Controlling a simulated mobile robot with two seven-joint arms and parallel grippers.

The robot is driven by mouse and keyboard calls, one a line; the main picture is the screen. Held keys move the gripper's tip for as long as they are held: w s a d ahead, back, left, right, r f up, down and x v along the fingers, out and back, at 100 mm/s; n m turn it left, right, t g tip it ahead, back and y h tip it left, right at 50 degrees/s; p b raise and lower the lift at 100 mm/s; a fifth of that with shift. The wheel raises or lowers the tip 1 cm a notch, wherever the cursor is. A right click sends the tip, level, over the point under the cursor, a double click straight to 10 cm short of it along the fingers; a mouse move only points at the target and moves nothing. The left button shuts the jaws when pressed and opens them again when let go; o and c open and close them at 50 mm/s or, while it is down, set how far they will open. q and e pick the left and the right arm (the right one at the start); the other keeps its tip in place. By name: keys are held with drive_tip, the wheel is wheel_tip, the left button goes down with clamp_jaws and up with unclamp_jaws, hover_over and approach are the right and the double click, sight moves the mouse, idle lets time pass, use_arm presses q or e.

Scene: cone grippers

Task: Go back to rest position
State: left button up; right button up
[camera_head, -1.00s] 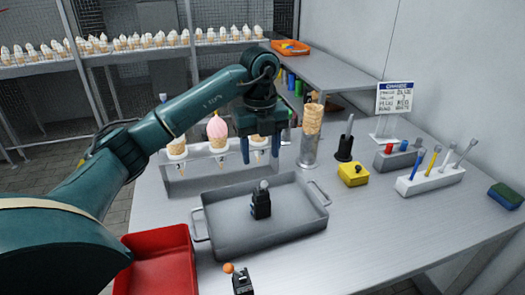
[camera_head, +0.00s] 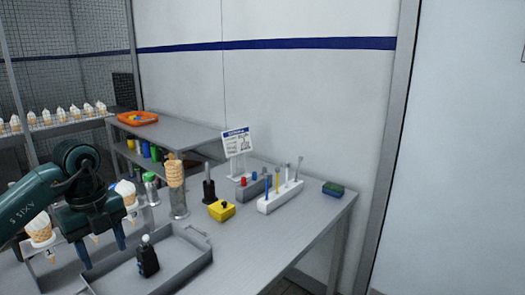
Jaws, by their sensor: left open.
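My left gripper (camera_head: 103,255) comes in from the left edge, fingers pointing down. It is open and empty, above the left end of the grey tray and in front of the cone rack. The grey tray (camera_head: 190,268) on the metal table holds a small black device (camera_head: 148,258). Two white-topped cones (camera_head: 40,229) (camera_head: 126,191) show in the rack on either side of the gripper. The arm hides part of the rack. My right gripper is not in view.
A stack of empty cones (camera_head: 175,172) stands in a metal holder. A yellow box (camera_head: 221,211), a white tool block (camera_head: 280,196), a sign (camera_head: 237,142) and a green-blue sponge (camera_head: 333,189) stand farther right on the table (camera_head: 285,235).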

use_arm(q)
drive_tip(key=s+d+f+m+g+h+p, duration=0.1)
drive_tip(key=s+d+f+m+h, duration=0.2)
drive_tip(key=d, duration=0.5)
drive_tip(key=s+d+f+m+h, duration=0.1)
drive_tip(key=d+f+h, duration=0.3)
drive_tip(key=d, duration=0.4)
drive_tip(key=s+d+r+n+t+h+p, duration=0.1)
drive_tip(key=s+d+r+t+h, duration=0.15)
drive_tip(key=d+h, duration=0.4)
drive_tip(key=s+d+r+n+t+h+p, duration=0.1)
drive_tip(key=s+d+r+h, duration=0.15)
drive_tip(key=d+h, duration=0.4)
drive_tip(key=a+f+n+t+y+p, duration=0.1)
drive_tip(key=a+f+n+t+y, duration=0.3)
drive_tip(key=n+t+y, duration=0.45)
drive_tip(key=a+f+n+t+y+p, duration=0.1)
drive_tip(key=a+f+n+t+y, duration=0.4)
drive_tip(key=n, duration=0.6)
drive_tip(key=s+a+f+n+g+y, duration=0.2)
drive_tip(key=s+f+n+g, duration=0.3)
drive_tip(key=s+f, duration=0.6)
drive_tip(key=shift+s+a+f+y+p, duration=0.2)
drive_tip(key=shift+a+f+y+p, duration=0.15)
drive_tip(key=shift+y, duration=0.3)
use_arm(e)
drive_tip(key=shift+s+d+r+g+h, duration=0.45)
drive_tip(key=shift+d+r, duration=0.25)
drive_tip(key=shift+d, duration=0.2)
